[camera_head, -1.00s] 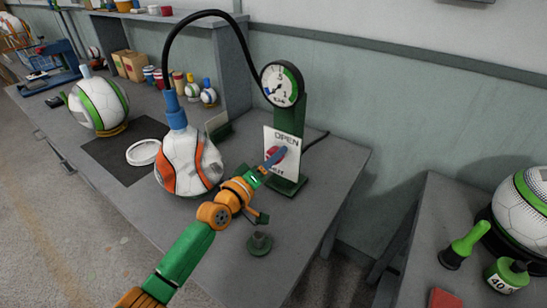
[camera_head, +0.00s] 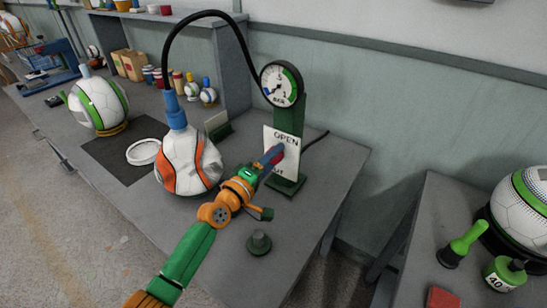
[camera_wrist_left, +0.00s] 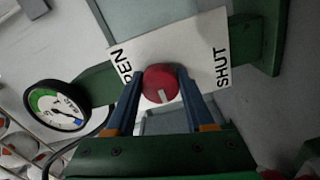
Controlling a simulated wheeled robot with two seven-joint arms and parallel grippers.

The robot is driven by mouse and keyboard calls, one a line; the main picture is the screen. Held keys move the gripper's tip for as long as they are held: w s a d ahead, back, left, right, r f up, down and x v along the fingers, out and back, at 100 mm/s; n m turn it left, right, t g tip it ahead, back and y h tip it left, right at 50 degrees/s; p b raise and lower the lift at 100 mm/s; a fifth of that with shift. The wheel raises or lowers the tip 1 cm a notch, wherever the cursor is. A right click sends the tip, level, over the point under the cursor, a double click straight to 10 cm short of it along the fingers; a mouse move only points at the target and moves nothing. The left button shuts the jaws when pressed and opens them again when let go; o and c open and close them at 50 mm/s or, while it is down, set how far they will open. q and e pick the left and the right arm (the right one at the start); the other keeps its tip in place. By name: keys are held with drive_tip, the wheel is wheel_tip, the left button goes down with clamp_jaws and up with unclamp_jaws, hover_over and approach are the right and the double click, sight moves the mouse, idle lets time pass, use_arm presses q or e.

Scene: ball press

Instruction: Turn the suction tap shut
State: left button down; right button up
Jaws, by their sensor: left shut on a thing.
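The suction tap is a red knob with a white mark (camera_wrist_left: 160,83) on a white plate (camera_wrist_left: 200,42) lettered OPEN and SHUT. In the left wrist view the mark points down toward my gripper, between the two words. My left gripper (camera_wrist_left: 160,92) is shut on the knob, one blue finger on each side. In the head view my left gripper (camera_head: 272,156) reaches the plate from the front left and covers part of the knob and of the word SHUT. My right gripper is in neither view.
A gauge (camera_head: 281,84) tops the green stand, with a black hose to an orange-and-white ball (camera_head: 188,162) left of my arm. A small green knobbed piece (camera_head: 259,242) stands at the bench's front. Another bench stands at right with a ball (camera_head: 522,210).

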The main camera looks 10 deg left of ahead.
use_arm(q)
drive_tip(key=shift+c, duration=1.4)
unclamp_jaws()
drive_tip(key=v, duration=0.7)
drive_tip(key=shift+p, duration=0.4)
